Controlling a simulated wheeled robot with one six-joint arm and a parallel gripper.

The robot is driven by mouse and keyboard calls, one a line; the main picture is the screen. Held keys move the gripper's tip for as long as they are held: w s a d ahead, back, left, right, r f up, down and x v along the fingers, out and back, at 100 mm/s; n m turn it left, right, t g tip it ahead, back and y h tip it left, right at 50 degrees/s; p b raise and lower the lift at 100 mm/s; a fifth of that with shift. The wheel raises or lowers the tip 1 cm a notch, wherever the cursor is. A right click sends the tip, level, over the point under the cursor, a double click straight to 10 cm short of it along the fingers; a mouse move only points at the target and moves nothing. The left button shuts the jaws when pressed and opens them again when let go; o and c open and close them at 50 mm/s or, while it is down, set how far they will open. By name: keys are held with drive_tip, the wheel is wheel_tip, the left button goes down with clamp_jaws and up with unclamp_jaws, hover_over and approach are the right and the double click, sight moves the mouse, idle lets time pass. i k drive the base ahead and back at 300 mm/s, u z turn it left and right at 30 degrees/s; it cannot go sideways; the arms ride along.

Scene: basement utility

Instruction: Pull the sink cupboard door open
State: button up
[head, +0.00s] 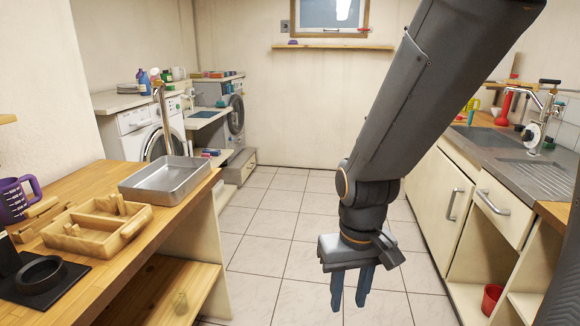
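The cream cupboard door (436,198) is in the base unit under the sink counter on the right. It looks shut, with a grey bar handle (454,204) on its right side. Beside it, a cream front (505,217) has a second grey bar handle (491,202). I cannot tell for sure which front the task names. My gripper (350,300) points down over the tiled floor, left of the cupboard and apart from it. Its two blue-grey fingers are spread with nothing between them.
The grey sink counter (487,142) carries a tap (540,103). A red bucket (491,298) stands in an open compartment below. On the left, a wooden worktop (85,195) holds a metal tray (165,178) and a wooden organiser (92,238). Tiled floor (270,215) between is clear.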

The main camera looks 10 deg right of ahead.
sight(448, 195)
drive_tip(key=z, duration=0.5)
drive_tip(key=i, duration=1.75)
drive_tip(key=z, duration=1.15)
drive_tip(key=i, duration=0.65)
drive_tip(key=z, duration=0.2)
